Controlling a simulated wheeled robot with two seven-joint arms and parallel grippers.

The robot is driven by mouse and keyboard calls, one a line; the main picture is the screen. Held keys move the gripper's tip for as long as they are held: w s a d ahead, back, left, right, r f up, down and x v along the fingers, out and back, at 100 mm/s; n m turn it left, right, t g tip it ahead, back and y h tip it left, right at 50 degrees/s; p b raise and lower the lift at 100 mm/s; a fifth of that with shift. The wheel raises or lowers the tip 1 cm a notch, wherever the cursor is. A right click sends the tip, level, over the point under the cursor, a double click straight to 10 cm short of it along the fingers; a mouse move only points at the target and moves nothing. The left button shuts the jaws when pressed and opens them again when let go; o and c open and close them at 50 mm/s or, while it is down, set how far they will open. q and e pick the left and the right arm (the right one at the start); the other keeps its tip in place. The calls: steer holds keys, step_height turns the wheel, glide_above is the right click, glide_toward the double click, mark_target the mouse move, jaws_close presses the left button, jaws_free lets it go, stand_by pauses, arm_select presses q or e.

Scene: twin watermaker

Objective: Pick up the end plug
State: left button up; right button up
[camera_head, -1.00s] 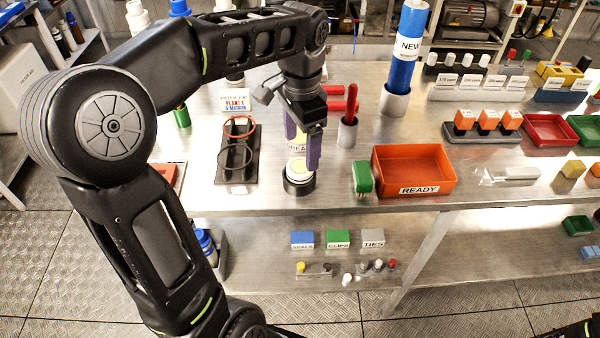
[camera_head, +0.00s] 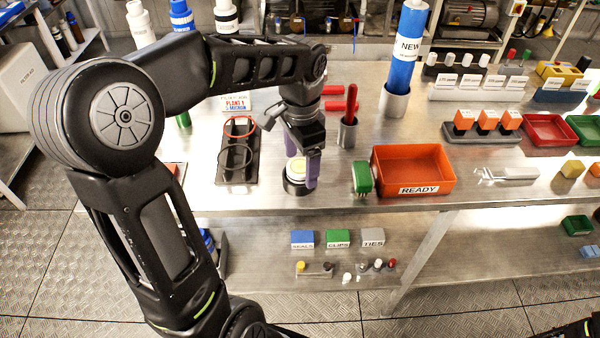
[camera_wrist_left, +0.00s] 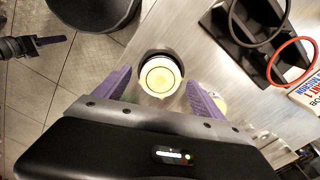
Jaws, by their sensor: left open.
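A pale, round, cream-and-yellow piece, which looks like the end plug (camera_head: 296,166), sits upright in a black round holder (camera_head: 297,187) near the bench's front edge. It shows from above in the left wrist view (camera_wrist_left: 160,75), with a yellow ring on its top. My left gripper (camera_head: 301,168) points down over it, open. In the wrist view its two purple fingers (camera_wrist_left: 160,82) stand on either side of the plug, with gaps between. In the head view the near finger partly covers the plug.
A black stand (camera_head: 237,152) with red and dark rings is left of the plug. A green block (camera_head: 362,178) and an orange READY bin (camera_head: 414,170) stand to the right. A grey cup (camera_head: 347,133) with red handles is behind. Bare bench lies around the holder.

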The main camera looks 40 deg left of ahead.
mark_target(301, 165)
arm_select(q)
steer(key=shift+c, duration=0.2)
steer(key=c, duration=1.6)
steer(key=shift+r, duration=0.15)
step_height(301, 165, up, 10)
steer(key=shift+f+p, duration=0.1)
steer(key=shift+p, duration=0.5)
